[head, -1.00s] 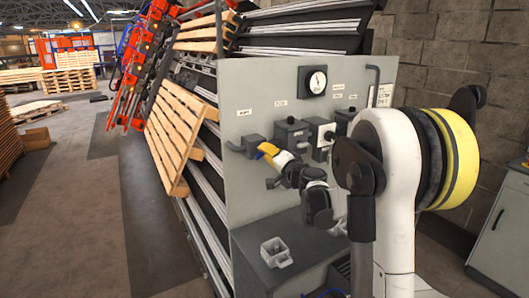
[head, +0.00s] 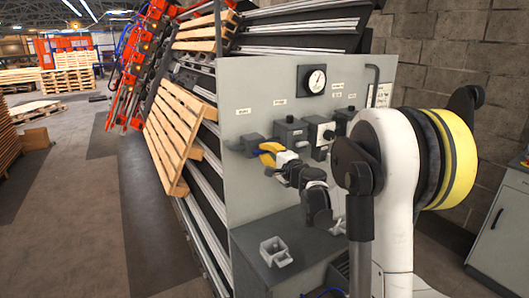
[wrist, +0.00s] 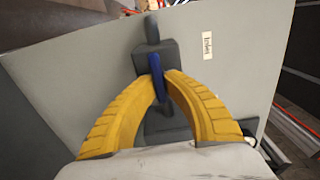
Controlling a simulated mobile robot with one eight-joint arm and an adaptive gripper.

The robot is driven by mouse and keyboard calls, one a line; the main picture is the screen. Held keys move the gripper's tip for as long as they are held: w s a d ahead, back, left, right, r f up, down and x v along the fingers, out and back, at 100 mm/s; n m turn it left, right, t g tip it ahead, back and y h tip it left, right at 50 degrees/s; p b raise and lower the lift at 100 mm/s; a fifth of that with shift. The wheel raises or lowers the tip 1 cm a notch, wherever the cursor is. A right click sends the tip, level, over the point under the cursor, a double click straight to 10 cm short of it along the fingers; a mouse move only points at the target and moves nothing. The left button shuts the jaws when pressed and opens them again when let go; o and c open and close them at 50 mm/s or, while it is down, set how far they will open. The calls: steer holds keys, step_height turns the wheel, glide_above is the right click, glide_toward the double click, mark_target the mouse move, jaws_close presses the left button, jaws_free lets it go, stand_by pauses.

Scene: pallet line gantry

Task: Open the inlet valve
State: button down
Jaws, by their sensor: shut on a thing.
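The inlet valve (head: 246,146) is a grey body with pipe stubs at the left of the upright grey panel. It fills the middle of the wrist view (wrist: 152,62), beside a label that appears to read "Inlet". Its blue lever (wrist: 157,76) stands between the yellow fingertips. My gripper (wrist: 164,82) is shut on this lever, one finger on each side. In the head view my gripper (head: 262,153) reaches the valve from the right. The lever is hidden there, and part of the valve's lower body is behind the fingers in the wrist view.
Other grey switch boxes (head: 291,131) sit right of the valve, under a round gauge (head: 315,79). A grey ledge (head: 300,238) below carries a small open box (head: 275,252). Wooden pallets (head: 178,130) lean on the sloped line at left. Open floor lies further left.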

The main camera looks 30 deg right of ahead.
stand_by(0.3)
steer(key=c, duration=1.5)
jaws_free()
steer(key=shift+o, duration=0.2)
steer(key=s, duration=1.2)
steer(key=shift+d, duration=0.2)
